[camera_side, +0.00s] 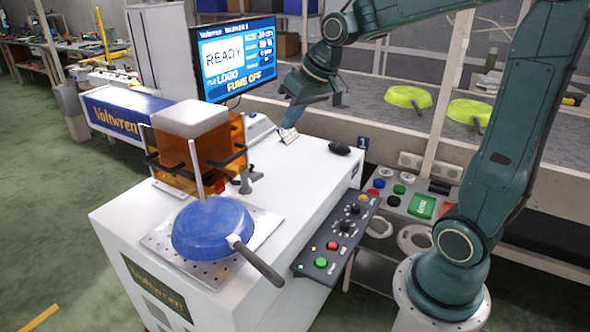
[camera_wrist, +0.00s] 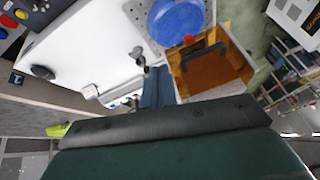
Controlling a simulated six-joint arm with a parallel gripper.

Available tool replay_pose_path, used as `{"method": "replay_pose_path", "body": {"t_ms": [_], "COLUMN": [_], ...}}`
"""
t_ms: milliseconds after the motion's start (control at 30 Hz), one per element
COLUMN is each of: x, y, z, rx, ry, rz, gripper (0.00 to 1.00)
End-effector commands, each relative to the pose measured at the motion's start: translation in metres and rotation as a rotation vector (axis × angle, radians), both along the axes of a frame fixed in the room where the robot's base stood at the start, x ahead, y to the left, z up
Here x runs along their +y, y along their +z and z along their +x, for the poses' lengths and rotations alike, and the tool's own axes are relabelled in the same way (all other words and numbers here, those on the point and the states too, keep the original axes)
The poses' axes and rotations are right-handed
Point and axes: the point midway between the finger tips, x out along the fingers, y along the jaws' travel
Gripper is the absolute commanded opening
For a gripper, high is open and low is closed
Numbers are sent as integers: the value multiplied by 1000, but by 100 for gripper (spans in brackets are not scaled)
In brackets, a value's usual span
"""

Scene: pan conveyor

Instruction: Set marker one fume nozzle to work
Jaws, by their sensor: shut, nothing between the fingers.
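Marker one's white cabinet (camera_side: 300,185) carries an orange-windowed enclosure (camera_side: 225,140) and a perforated plate. A blue pan (camera_side: 212,228) lies upside down on the plate, its handle toward the front right. A small grey jointed fitting (camera_side: 247,180) stands right of the enclosure, possibly the fume nozzle; it also shows in the wrist view (camera_wrist: 138,57). The monitor (camera_side: 237,58) reads READY, LOGO and FUME OFF. My gripper (camera_side: 288,130) is shut and empty above the cabinet's back, behind the fitting. Its fingers show in the wrist view (camera_wrist: 158,88).
A control panel (camera_side: 337,237) with buttons and knobs hangs at the right edge. Yellow-green pans (camera_side: 408,96) lie on the grey conveyor behind. The cabinet top between fitting and panel is clear.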

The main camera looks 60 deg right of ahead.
Motion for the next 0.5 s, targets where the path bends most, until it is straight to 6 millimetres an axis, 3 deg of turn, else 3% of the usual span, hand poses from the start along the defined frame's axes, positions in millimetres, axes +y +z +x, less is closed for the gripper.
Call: {"method": "replay_pose_path", "body": {"t_ms": [500], "x": [-78], "y": [-49], "z": [73], "rx": [-12], "ry": [-112], "rz": [106], "gripper": [0]}}
